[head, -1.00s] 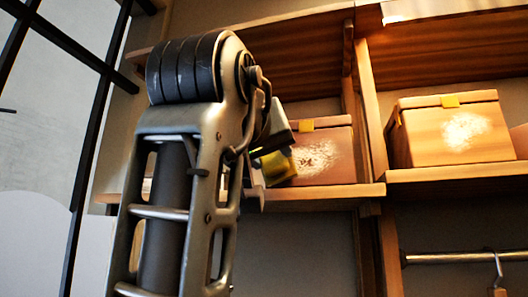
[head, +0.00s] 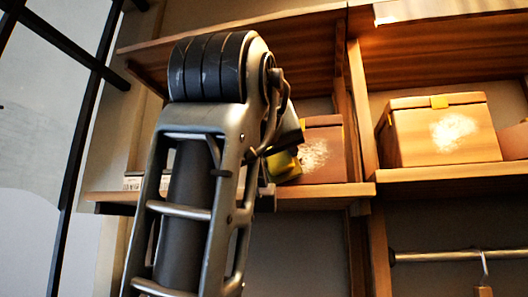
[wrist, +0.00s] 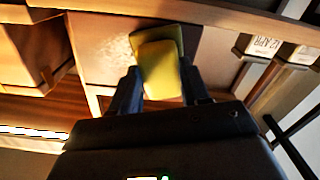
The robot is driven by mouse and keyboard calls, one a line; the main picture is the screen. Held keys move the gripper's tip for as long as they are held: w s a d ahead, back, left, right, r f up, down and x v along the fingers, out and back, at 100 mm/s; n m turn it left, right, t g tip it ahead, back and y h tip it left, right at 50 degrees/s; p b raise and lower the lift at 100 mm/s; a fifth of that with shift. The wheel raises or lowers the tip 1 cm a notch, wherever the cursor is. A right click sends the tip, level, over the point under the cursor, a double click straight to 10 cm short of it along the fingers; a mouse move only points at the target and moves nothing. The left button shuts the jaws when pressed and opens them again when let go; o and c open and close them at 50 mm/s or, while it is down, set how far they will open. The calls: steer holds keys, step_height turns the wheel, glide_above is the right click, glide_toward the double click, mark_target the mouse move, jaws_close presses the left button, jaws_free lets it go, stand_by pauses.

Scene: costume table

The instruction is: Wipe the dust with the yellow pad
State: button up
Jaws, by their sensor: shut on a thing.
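My gripper (wrist: 160,82) is shut on the yellow pad (wrist: 158,66), which sits between its two fingers. In the head view the pad (head: 284,166) is at the front of a wooden box (head: 334,140) on the left shelf, partly hidden by my arm. A pale dust patch (head: 314,153) shows on that box's front just right of the pad. In the wrist view the dust (wrist: 114,46) shows at the pad's left edge. I cannot tell whether the pad touches the box.
A second wooden box (head: 401,140) with a pale dust patch (head: 454,132) stands on the right shelf (head: 430,176), beyond an upright divider (head: 362,110). A hanging rail (head: 430,256) runs below. A small labelled object (wrist: 262,46) sits beside the first box.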

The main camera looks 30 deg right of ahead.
steer(key=shift+s+d, duration=3.1)
steer(key=shift+d, duration=0.25)
steer(key=w+a, duration=0.8)
steer(key=shift+a, duration=0.1)
steer(key=v, duration=0.6)
steer(key=shift+s+a, duration=0.1)
steer(key=v, duration=0.2)
steer(key=shift+s+a, duration=0.2)
steer(key=shift+s, duration=0.05)
